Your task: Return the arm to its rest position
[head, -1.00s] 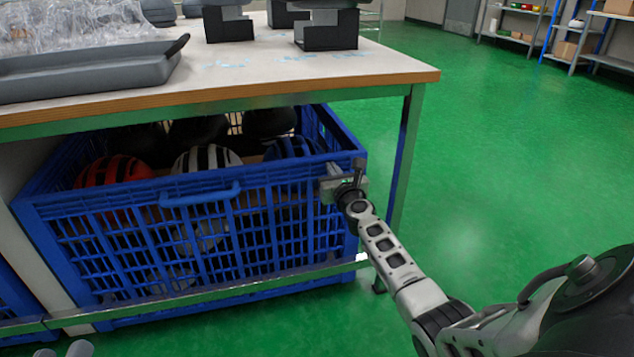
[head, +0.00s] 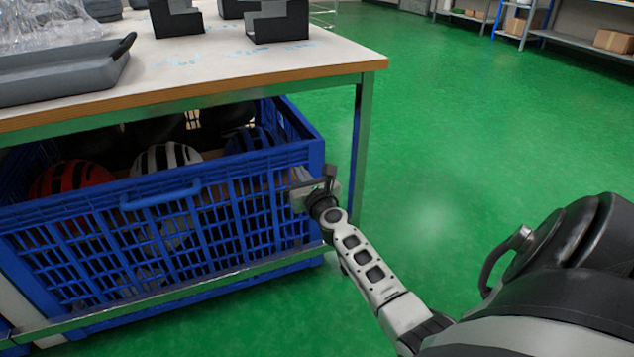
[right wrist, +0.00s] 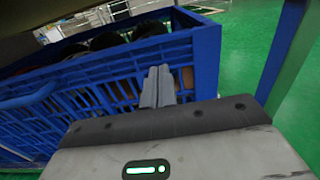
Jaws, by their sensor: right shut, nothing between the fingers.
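My right arm reaches in from the lower right of the head view. Its gripper (head: 300,180) is at the right front corner of the blue crate (head: 165,198), in front of it in the picture. In the right wrist view the two fingers (right wrist: 158,86) are together with nothing between them, and the crate wall (right wrist: 205,60) is beyond them. I cannot tell whether the fingers touch the crate. My left gripper does not show in the head view.
The crate stands under a table (head: 345,57) and holds a red helmet (head: 72,178), a white helmet (head: 165,157) and a blue one (head: 250,139). A grey tray (head: 60,75) and dark blocks (head: 277,22) are on top. Green floor (head: 450,130) is open to the right.

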